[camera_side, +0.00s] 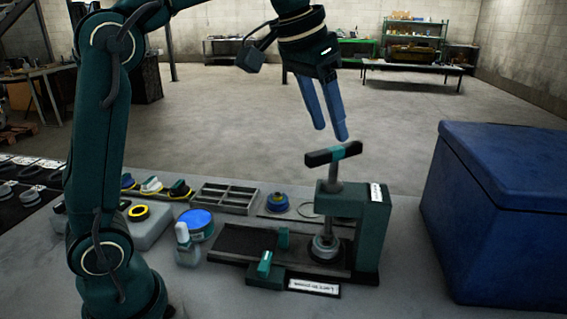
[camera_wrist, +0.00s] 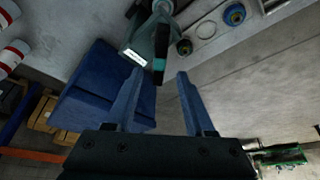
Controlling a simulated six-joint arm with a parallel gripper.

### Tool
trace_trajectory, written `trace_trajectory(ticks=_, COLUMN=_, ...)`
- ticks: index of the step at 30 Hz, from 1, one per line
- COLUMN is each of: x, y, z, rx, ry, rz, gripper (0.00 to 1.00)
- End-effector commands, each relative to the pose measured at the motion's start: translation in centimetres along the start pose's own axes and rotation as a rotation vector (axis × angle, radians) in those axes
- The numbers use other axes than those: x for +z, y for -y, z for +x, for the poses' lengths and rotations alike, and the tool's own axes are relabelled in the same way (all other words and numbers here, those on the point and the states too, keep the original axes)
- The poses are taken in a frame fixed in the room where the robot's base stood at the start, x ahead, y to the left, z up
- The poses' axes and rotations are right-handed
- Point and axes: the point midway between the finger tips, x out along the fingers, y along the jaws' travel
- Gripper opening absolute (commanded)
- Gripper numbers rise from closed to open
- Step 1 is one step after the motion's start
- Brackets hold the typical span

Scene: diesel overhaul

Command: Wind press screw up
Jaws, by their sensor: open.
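The press (camera_side: 372,225) is a dark green frame with a white label, standing at the right end of the bench. Its screw (camera_side: 334,170) rises upright from the top, with a black and teal crossbar handle (camera_side: 333,154) across it. Under the screw a round metal part (camera_side: 324,244) sits on the press base. My gripper (camera_side: 333,134) hangs just above the handle, with its blue fingers spread and nothing between them. In the wrist view the handle (camera_wrist: 160,50) shows beyond and between the fingertips (camera_wrist: 160,76), apart from them.
A large blue box (camera_side: 505,210) stands close to the right of the press. A grey compartment tray (camera_side: 223,197), a blue-lidded tin (camera_side: 196,222), a bottle (camera_side: 185,243) and a blue ring part (camera_side: 277,202) are on the bench to the left. The air around the handle is free.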

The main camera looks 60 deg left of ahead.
Motion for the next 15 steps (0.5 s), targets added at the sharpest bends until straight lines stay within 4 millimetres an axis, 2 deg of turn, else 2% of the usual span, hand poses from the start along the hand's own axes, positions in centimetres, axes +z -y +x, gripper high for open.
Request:
trace_trajectory(ticks=9, x=0.1, y=-0.1, z=3.4, rx=0.001, ry=0.003, rz=0.002, gripper=0.54)
trace_trajectory(ticks=15, x=0.1, y=-0.1, z=4.2, rx=0.001, ry=0.000, rz=0.002, gripper=0.54)
